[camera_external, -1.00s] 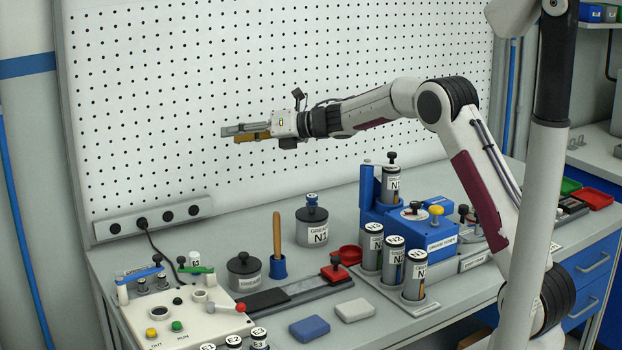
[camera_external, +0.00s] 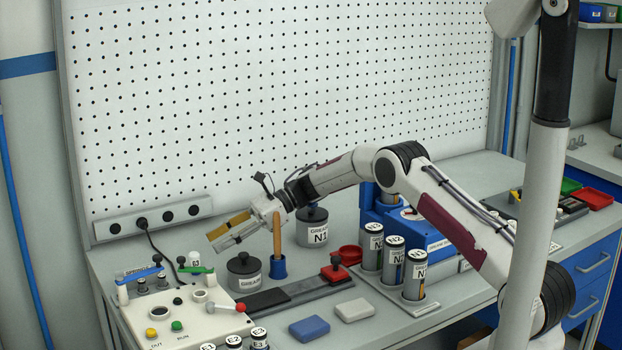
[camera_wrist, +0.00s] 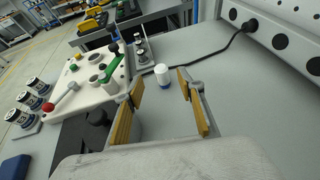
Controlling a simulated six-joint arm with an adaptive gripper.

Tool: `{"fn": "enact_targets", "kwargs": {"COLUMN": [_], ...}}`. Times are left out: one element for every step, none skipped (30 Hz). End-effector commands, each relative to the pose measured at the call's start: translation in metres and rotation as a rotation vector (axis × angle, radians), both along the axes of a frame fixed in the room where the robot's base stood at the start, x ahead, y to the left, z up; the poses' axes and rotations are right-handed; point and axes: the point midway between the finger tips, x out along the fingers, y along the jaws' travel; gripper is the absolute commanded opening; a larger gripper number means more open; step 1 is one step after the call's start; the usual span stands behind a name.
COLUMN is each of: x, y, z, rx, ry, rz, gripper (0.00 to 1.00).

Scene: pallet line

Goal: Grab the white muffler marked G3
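The white muffler (camera_external: 194,259) stands upright on the bench behind the control box in the external view; a dark marking shows on it, too small to read surely. In the wrist view the muffler (camera_wrist: 162,74) is a small white cylinder with a blue lower part, and no marking is readable there. My gripper (camera_external: 213,241) is tilted down to the left, above and to the right of the muffler in the external view. In the wrist view my gripper (camera_wrist: 162,90) is open and empty, its yellow-padded fingers apart, with the muffler ahead between them and not touched.
The control box (camera_external: 190,322) with its green-handled lever (camera_external: 197,270) is close to the muffler. A black cable (camera_wrist: 205,53) runs behind it to the power strip (camera_external: 153,219). A dark-lidded grease pot (camera_external: 244,274) and a wooden handle (camera_external: 277,236) stand near my gripper.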

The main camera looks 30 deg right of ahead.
Motion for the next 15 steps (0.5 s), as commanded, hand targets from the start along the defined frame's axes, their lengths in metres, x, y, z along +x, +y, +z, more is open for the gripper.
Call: {"fn": "enact_targets", "kwargs": {"x": [-0.0014, -0.0018, -0.0021, -0.0021, -0.0021, -0.0020, -0.0020, -0.0020, -0.0019, -0.0019, -0.0018, -0.0018, -0.0016, -0.0015, -0.0012], "y": [0.0004, 0.0004, 0.0005, 0.0005, 0.0004, 0.0004, 0.0003, 0.0003, 0.0003, 0.0004, 0.0006, 0.0012, 0.0021, 0.0033, 0.0056], "z": [-0.0024, -0.0030, -0.0033, -0.0033, -0.0032, -0.0031, -0.0030, -0.0030, -0.0030, -0.0029, -0.0030, -0.0033, -0.0037, -0.0041, -0.0050], "rx": [-0.002, -0.003, -0.004, -0.004, -0.004, -0.004, -0.004, -0.004, -0.003, -0.003, -0.003, -0.003, -0.003, -0.002, -0.002], "ry": [-0.003, -0.004, -0.004, -0.005, -0.005, -0.004, -0.004, -0.004, -0.003, -0.004, -0.004, -0.004, -0.004, -0.003, -0.003], "rz": [0.009, 0.011, 0.014, 0.014, 0.014, 0.013, 0.013, 0.013, 0.012, 0.011, 0.011, 0.011, 0.011, 0.012, 0.012], "gripper": [0.39, 0.39, 0.39, 0.39, 0.39, 0.39, 0.39, 0.39, 0.39, 0.39, 0.39, 0.39, 0.39, 0.39, 0.39]}}
